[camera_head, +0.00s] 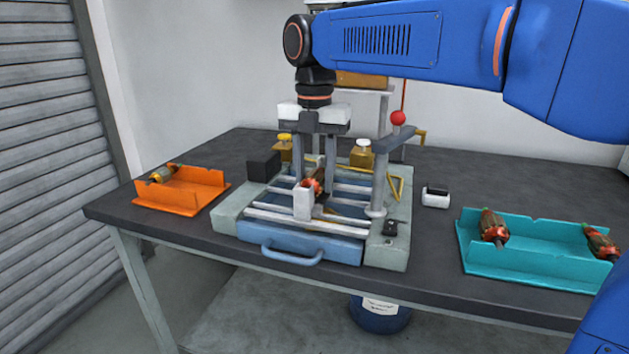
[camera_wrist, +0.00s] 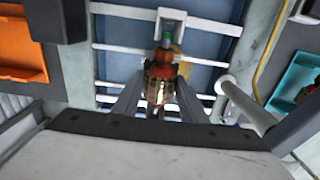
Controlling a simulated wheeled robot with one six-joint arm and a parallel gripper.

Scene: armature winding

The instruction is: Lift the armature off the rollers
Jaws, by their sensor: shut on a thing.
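The armature (camera_head: 317,182), a copper and dark red part with a shaft, is at the white rails of the grey and blue machine in the middle of the table. My gripper (camera_head: 314,180) reaches down from above with its fingers around it. In the wrist view the armature (camera_wrist: 162,82) sits between the two grey fingers of my gripper (camera_wrist: 160,100), its shaft end pointing to a white upright block (camera_wrist: 171,26). The fingers are shut on it. I cannot tell whether the armature touches the rollers (camera_head: 305,215) or is a little above them.
An orange tray (camera_head: 180,196) on the left holds one armature. A teal tray (camera_head: 535,262) on the right holds two more. A post with a red ball (camera_head: 398,118) and a grey arm stands close to the right of my gripper. A black block (camera_head: 263,165) is at the left.

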